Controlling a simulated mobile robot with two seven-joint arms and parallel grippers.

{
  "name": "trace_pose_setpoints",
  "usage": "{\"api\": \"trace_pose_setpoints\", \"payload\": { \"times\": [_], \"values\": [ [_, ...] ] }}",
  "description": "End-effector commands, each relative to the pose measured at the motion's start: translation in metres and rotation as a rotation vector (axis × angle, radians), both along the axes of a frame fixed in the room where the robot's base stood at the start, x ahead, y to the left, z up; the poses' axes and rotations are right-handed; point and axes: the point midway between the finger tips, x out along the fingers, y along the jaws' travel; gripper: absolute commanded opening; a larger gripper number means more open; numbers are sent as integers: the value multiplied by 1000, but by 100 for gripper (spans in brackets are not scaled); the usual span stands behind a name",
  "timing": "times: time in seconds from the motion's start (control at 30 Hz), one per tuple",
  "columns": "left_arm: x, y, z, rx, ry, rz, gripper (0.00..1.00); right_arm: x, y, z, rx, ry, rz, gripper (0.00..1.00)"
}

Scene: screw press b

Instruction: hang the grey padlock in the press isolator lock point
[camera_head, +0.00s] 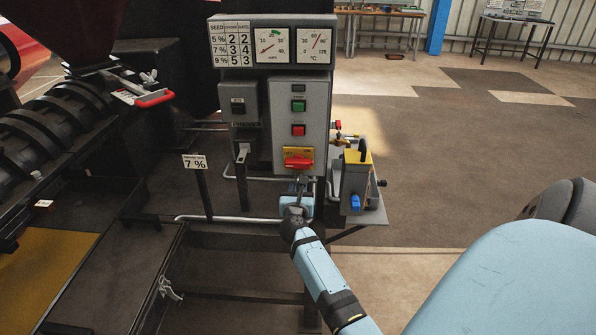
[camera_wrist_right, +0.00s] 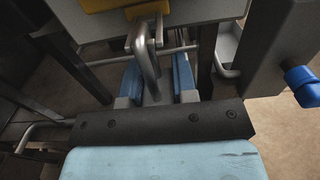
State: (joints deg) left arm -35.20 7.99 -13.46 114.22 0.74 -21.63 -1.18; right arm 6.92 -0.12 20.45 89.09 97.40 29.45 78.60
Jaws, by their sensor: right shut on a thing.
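The press isolator (camera_head: 299,158) is a yellow plate with a red handle at the bottom of the grey control box. Its yellow plate also shows at the top of the right wrist view (camera_wrist_right: 104,5). My right gripper (camera_head: 299,197) is just below it, shut on the grey padlock (camera_head: 301,184). In the right wrist view the padlock's bent metal shackle (camera_wrist_right: 147,62) rises between the two blue fingers (camera_wrist_right: 157,82) to the plate's lower edge. I cannot tell whether the shackle passes through the lock point. The padlock body is mostly hidden. My left gripper is not in view.
A grey box with a blue knob (camera_head: 355,202) stands close right of my right gripper. A pale pipe (camera_head: 235,219) runs to its left. Open floor lies to the right.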

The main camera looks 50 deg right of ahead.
Motion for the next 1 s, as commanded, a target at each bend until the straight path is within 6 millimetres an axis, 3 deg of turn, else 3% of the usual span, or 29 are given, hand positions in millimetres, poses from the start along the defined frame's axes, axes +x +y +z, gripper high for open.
{"api": "trace_pose_setpoints", "payload": {
  "times": [0.4,0.43,0.53,0.87,1.0],
  "values": [
    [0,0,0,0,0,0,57,0,0,1,0,-1,0,0],
    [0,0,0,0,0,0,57,0,0,1,0,-1,1,33],
    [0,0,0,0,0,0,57,0,0,1,0,-1,0,56],
    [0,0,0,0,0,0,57,0,0,0,-1,0,0,56],
    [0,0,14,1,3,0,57,0,0,17,-1,-1,1,56]
  ]
}}
